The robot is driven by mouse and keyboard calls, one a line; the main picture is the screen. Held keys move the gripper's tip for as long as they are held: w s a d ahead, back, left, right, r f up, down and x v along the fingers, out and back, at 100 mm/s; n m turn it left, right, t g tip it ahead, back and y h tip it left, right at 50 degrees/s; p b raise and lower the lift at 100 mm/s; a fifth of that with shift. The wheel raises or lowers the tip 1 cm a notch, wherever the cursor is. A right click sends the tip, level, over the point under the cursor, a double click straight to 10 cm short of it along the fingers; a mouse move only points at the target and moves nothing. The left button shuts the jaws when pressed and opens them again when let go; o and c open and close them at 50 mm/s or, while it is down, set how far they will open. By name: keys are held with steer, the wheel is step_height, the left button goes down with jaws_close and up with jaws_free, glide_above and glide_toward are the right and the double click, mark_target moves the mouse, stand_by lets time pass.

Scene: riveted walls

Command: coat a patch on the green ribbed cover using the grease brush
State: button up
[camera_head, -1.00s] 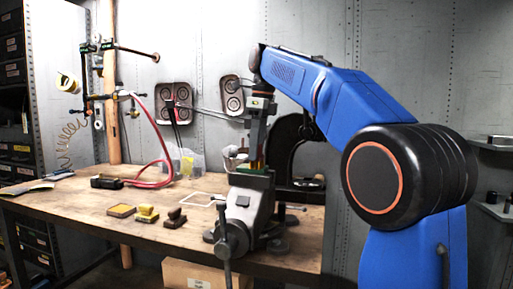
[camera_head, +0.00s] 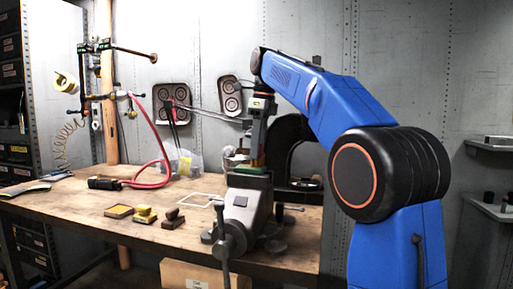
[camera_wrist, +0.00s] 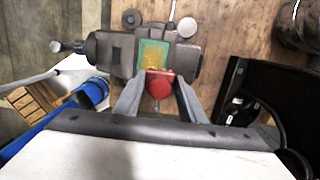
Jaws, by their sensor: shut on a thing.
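The green ribbed cover (camera_wrist: 142,47) lies on top of the grey vise in the wrist view, with a yellowish patch (camera_wrist: 155,54) on its face. It shows as a thin green strip in the head view (camera_head: 246,169). My gripper (camera_wrist: 159,84) is shut on the grease brush, whose red part (camera_wrist: 158,90) shows between the fingers. In the head view my gripper (camera_head: 258,140) points down, just above the cover.
The vise (camera_head: 238,205) stands at the workbench's (camera_head: 150,230) front right, its handle hanging over the edge. A black curved frame (camera_head: 287,150) stands close behind. Small blocks (camera_head: 145,214) lie left of the vise. A red hose (camera_head: 160,165) is further back.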

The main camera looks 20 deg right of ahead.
steer(key=shift+s+a, duration=0.5)
steer(key=shift+s, duration=0.15)
steer(key=shift+s+a, duration=0.45)
steer(key=shift+s, duration=0.2)
steer(key=shift+w+d, duration=0.35)
steer(key=shift+w, duration=0.1)
steer(key=shift+w+d, duration=0.6)
steer(key=shift+w, duration=0.2)
steer(key=shift+s, duration=0.1)
steer(key=shift+s+a+f, duration=0.1)
steer(key=shift+s+a, duration=0.8)
steer(key=shift+s, duration=0.3)
steer(key=shift+w+d+r, duration=0.1)
steer(key=shift+w+d, duration=0.35)
steer(key=shift+w, duration=0.25)
steer(key=shift+w+d+r, duration=0.1)
steer(key=shift+w+d, duration=0.35)
steer(key=shift+w, duration=0.2)
steer(key=shift+s+a+f, duration=0.1)
steer(key=shift+s+a, duration=0.4)
steer(key=shift+s, duration=0.2)
steer(key=shift+s+a+f, duration=0.1)
steer(key=shift+s+a, duration=0.35)
steer(key=shift+s, duration=0.2)
steer(key=shift+r, duration=0.15)
